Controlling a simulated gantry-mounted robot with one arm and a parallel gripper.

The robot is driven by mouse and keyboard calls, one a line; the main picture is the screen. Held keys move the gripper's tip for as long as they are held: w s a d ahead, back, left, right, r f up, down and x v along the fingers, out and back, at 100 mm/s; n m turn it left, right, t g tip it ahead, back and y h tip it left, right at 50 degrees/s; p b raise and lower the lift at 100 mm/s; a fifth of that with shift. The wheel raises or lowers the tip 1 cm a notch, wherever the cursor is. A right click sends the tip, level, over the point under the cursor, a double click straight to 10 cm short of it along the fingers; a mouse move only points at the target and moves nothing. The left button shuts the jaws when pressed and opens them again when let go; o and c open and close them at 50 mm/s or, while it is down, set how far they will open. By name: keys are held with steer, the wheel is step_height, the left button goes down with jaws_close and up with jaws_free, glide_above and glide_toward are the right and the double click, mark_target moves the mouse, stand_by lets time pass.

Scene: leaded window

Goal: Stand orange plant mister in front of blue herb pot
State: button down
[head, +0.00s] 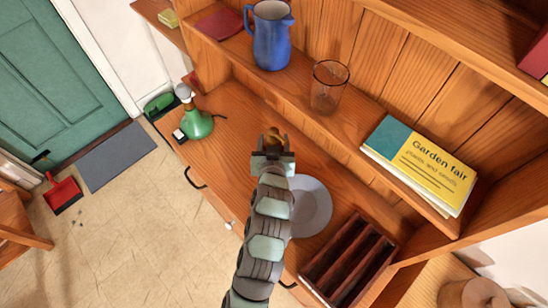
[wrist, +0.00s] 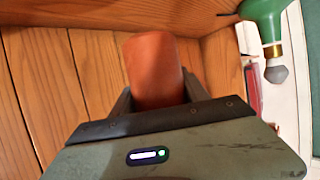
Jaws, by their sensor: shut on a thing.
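My gripper (head: 273,154) is shut on an orange, smooth, rounded thing, which I take for the orange plant mister (wrist: 154,70). In the head view only a small orange-brown part of it (head: 272,136) shows beyond the jaws, over the wooden counter. Its lower part is hidden, so I cannot tell whether it touches the counter. I see no blue pot with herbs. The only blue vessel is a jug (head: 271,38) with a handle and spout, standing on the shelf behind and above my gripper.
A green bottle with a grey top (head: 197,124) stands on the counter's left; it also shows in the wrist view (wrist: 264,22). A grey plate (head: 311,206) and a wooden divided tray (head: 347,262) lie right of my arm. A glass (head: 328,87) and book (head: 420,165) occupy the shelf.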

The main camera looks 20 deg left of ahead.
step_height(320, 180, down, 10)
steer(key=shift+r, duration=0.1)
stand_by(0.4)
steer(key=shift+f, duration=0.3)
steer(key=c, duration=0.6)
jaws_free()
steer(key=shift+o, duration=0.2)
steer(key=shift+r, duration=0.25)
steer(key=v, duration=1.1)
steer(key=shift+s, duration=0.15)
steer(key=shift+s+d+r, duration=0.15)
steer(key=shift+s+r, duration=0.05)
steer(key=shift+s, duration=0.1)
steer(key=shift+c, duration=2.6)
